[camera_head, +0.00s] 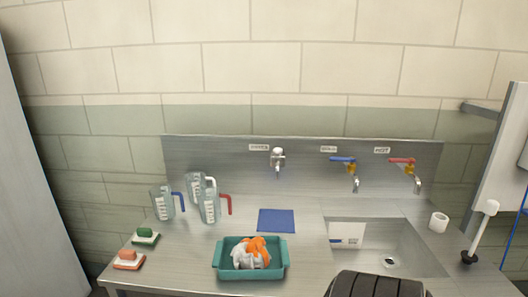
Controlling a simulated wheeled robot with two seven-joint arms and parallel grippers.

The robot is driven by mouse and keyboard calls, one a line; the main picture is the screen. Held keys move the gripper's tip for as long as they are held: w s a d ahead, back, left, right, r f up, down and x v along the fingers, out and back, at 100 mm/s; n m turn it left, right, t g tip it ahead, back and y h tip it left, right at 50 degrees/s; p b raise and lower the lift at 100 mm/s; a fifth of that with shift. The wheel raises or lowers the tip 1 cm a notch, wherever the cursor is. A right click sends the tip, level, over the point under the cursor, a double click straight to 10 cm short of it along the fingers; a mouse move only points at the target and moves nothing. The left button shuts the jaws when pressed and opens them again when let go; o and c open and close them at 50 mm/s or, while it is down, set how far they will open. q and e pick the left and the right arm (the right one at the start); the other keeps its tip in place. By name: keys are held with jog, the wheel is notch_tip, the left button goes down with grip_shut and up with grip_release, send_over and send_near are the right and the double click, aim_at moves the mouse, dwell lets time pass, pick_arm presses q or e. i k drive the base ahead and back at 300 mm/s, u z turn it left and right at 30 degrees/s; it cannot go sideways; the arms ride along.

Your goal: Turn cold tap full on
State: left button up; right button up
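The cold tap has a blue lever handle (342,159), a brass-coloured body and a silver spout (356,185). It is mounted on the steel backsplash above the sink, under a small label (328,149) too blurred to read surely. Its lever lies roughly level across the tap. No water stream is visible below the spout. To its right is the hot tap with a red lever (402,160), under a label reading HOT (381,150). Neither of my grippers shows in the head view, so their state and distance from the tap are hidden.
The steel sink (425,262) lies below the taps. A plain metal tap (278,159) is further left. A dark ribbed object (375,287) covers the sink's front edge.

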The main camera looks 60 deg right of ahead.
aim_at(352, 160)
jog(key=u, duration=0.2)
jog(key=k, duration=0.9)
jog(key=z, duration=1.35)
jog(key=i, duration=0.5)
